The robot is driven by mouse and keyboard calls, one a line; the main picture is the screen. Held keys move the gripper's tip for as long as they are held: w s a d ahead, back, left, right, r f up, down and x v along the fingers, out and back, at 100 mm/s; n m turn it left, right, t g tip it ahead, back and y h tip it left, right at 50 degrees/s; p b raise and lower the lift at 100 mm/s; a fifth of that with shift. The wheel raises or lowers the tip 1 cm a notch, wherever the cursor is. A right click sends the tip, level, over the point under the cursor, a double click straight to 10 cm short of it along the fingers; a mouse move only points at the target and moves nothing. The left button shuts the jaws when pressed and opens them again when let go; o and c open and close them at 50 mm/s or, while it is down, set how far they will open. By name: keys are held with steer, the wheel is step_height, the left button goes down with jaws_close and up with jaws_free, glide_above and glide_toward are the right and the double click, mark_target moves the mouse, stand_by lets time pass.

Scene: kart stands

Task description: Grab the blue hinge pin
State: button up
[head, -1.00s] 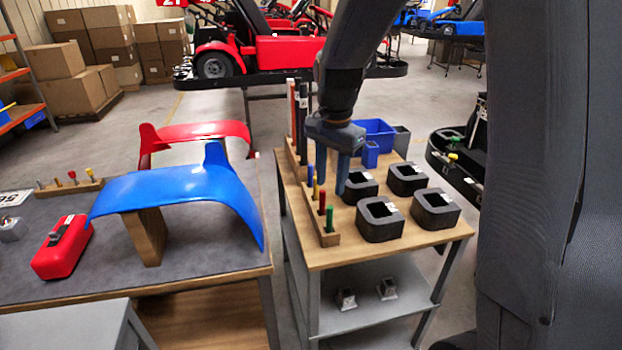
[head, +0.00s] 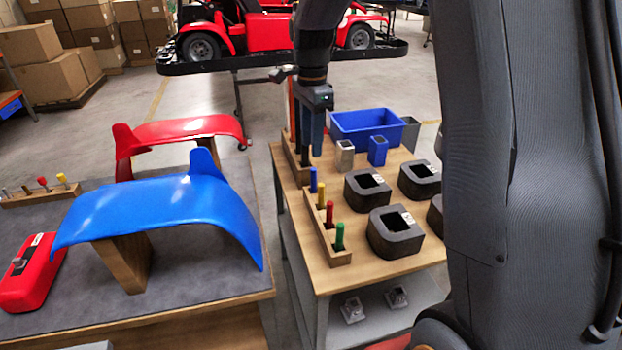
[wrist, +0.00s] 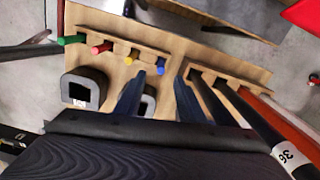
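The blue hinge pin (head: 313,180) stands upright at the far end of a short wooden rack (head: 325,235), before yellow, red and green pins. In the wrist view the blue pin (wrist: 160,66) shows just past my fingertips, roughly between them in the picture; nothing shows contact. My gripper (wrist: 161,80) is open with an empty gap between its two dark blue fingers. In the head view my gripper (head: 315,150) points down, seen nearly edge-on, behind the blue pin in the picture and close to the tall posts.
A long rack (wrist: 230,88) with tall posts, including a black post marked 36 (wrist: 270,137), stands close to the gripper. Black square blocks (head: 394,233), a silver block (head: 345,155), a blue block (head: 377,150) and a blue bin (head: 366,131) fill the table's right side.

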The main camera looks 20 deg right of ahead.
mark_target(314, 169)
steer(key=shift+d+f+p, duration=0.2)
steer(key=shift+f+p, duration=0.1)
steer(key=shift+f, duration=0.5)
steer(key=shift+d+f+p, duration=0.15)
steer(key=shift+f+p, duration=0.1)
steer(key=shift+f, duration=0.5)
steer(key=shift+w+f+p, duration=0.2)
steer(key=shift+f+p, duration=0.7)
steer(key=shift+f, duration=1.3)
jaws_close()
